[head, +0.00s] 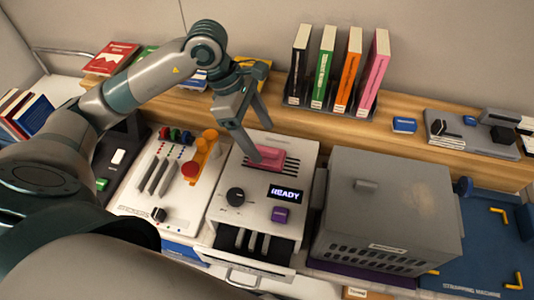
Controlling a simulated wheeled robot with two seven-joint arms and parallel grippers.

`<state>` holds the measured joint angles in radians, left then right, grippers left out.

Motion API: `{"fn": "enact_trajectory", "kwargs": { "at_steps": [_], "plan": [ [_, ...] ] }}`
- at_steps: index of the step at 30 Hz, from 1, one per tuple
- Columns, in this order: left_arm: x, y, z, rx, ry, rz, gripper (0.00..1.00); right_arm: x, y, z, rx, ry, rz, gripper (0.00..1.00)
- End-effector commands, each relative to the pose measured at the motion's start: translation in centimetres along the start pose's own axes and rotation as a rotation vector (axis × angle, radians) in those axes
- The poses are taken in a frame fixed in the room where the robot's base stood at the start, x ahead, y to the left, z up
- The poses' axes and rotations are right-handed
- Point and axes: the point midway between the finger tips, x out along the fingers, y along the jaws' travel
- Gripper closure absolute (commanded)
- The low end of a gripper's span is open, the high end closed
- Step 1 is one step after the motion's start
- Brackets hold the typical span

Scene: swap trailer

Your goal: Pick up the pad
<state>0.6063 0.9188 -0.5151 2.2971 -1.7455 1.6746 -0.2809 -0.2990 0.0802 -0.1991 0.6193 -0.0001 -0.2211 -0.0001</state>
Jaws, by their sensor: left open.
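A pink pad-like block (267,153) lies on the slotted top of a white machine (224,209) with a "READY" display. My left gripper (261,143) comes down from above, its fingers apart and pointing at the block. The nearer finger reaches down at the block's left side and covers part of it; the other finger ends behind it. I cannot tell whether the fingers touch the block. My right gripper is not in view.
A grey vented box (385,215) stands right of the machine. A panel with sliders and orange knobs (160,180) stands left. Behind, a wooden shelf (300,118) holds upright books (348,70), a small blue block (404,124) and a grey tray. A blue strapping mat (490,240) lies far right.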

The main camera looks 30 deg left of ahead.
Motion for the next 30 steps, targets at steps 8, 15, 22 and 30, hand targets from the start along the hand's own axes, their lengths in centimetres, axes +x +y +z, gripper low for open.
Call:
{"fn": "enact_trajectory", "kwargs": {
  "at_steps": [8, 15, 22, 30],
  "plan": [
    [0.2, 0.0, 0.0, 0.000, 0.000, -0.001, 0.28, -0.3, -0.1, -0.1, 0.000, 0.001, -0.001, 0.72],
    [1.9, -0.3, 0.2, -0.002, -0.001, -0.004, 0.28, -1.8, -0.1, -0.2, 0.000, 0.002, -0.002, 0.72],
    [4.6, -0.4, 0.1, -0.001, 0.000, -0.002, 0.28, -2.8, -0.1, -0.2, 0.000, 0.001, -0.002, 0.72],
    [5.2, -0.3, 0.0, 0.000, 0.000, 0.000, 0.28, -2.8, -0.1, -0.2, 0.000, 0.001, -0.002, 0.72]
  ]
}}
